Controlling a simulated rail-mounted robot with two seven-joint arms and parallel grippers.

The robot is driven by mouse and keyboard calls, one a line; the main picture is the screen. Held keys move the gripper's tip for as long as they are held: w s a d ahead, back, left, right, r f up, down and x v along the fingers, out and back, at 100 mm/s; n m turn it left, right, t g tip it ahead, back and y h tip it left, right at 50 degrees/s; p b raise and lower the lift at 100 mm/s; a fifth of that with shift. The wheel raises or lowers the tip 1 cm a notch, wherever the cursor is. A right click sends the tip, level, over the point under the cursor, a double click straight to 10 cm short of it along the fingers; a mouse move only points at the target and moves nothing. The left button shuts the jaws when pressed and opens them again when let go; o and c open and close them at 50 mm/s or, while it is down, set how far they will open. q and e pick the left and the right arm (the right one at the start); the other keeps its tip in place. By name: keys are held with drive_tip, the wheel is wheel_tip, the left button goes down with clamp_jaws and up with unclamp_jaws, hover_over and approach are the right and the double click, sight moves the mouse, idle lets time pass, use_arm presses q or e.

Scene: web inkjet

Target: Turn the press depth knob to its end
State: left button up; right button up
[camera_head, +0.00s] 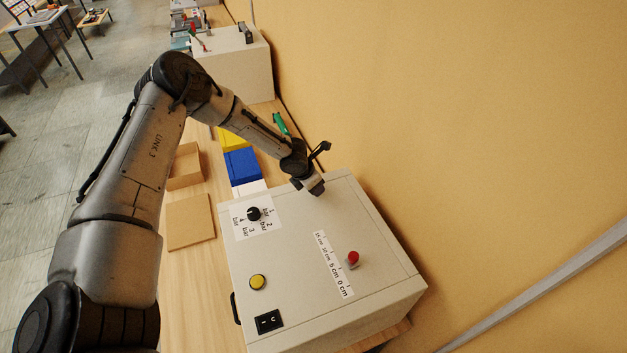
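A pale grey machine box (305,300) stands on the wooden bench. On its top a small red knob (353,257) stands beside a white scale label (333,265) marked from 15 cm to 0 cm. The knob is at the label's right, roughly level with the stretch between 5 cm and 0 cm. A black dial (254,214) sits on another label marked in bar, at the upper left of the top. My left gripper (318,189) is over the box's far edge, up and left of the red knob and apart from it. Its fingers are too small to read. My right gripper is not in view.
A yellow button (257,282) and a black rocker switch (269,321) are on the box's near left. Blue (242,166) and yellow bins and cardboard boxes (190,222) lie behind and left. A yellow wall (480,130) runs along the right.

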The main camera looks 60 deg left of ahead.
use_arm(q)
drive_tip(key=shift+a+m+h, duration=0.1)
drive_tip(key=shift+m+h, duration=0.2)
drive_tip(key=shift+m, duration=0.5)
drive_tip(key=o, duration=0.9)
drive_tip(key=shift+o, duration=0.2)
drive_tip(key=shift+r, duration=0.1)
